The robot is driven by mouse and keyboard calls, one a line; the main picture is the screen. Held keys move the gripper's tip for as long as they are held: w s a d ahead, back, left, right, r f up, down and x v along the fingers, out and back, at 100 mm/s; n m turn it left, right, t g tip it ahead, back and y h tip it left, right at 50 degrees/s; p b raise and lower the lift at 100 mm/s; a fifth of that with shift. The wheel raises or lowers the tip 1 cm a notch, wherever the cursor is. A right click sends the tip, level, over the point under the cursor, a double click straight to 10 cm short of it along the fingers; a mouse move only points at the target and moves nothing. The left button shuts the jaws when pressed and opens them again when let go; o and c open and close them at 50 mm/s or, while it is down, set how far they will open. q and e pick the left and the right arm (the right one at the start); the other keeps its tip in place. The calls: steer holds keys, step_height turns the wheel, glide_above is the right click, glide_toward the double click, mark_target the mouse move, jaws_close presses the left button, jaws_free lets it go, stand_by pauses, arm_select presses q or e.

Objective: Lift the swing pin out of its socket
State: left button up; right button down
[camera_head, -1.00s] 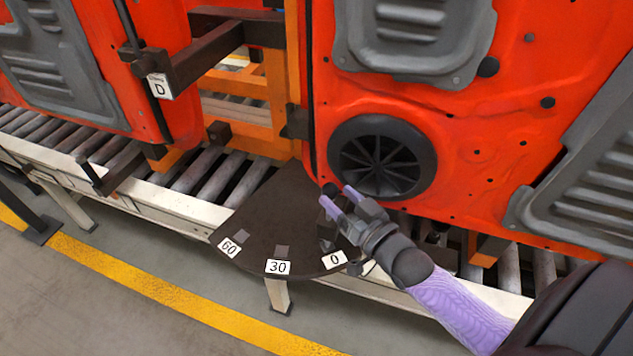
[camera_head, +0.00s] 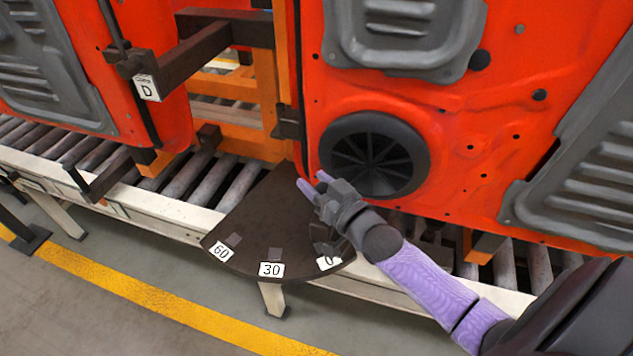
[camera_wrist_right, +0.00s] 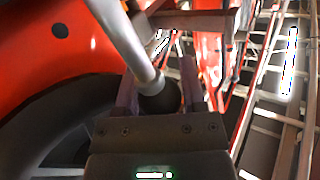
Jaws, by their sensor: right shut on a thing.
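In the right wrist view the swing pin shows as a pale grey rod (camera_wrist_right: 128,45) with a black round knob (camera_wrist_right: 157,98). My right gripper (camera_wrist_right: 158,90) is shut on the knob, with a purple finger on each side. In the head view my right gripper (camera_head: 311,181) is above the dark fan-shaped plate (camera_head: 255,215), in front of the orange door's round black speaker (camera_head: 374,155). The pin is not distinguishable there. Dark blocks stand at the plate's 0 mark (camera_head: 329,262). I cannot tell whether the pin's lower end is clear of its socket. My left gripper is not in view.
The orange door (camera_head: 450,125) hangs close behind my right gripper. A dark bracket arm with a D label (camera_head: 147,87) is at the upper left. The plate also bears 30 (camera_head: 271,270) and 60 (camera_head: 221,251) labels. A roller conveyor (camera_head: 209,186) runs behind it.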

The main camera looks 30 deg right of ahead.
step_height(320, 180, up, 5)
steer(key=p, duration=0.4)
steer(key=shift+w+f+p, duration=0.1)
steer(key=shift+p, duration=0.25)
steer(key=shift+c, duration=2.3)
jaws_free()
steer(key=s+d+p, duration=0.1)
steer(key=s, duration=0.9)
steer(key=shift+p, duration=0.3)
steer(key=shift+d, duration=0.1)
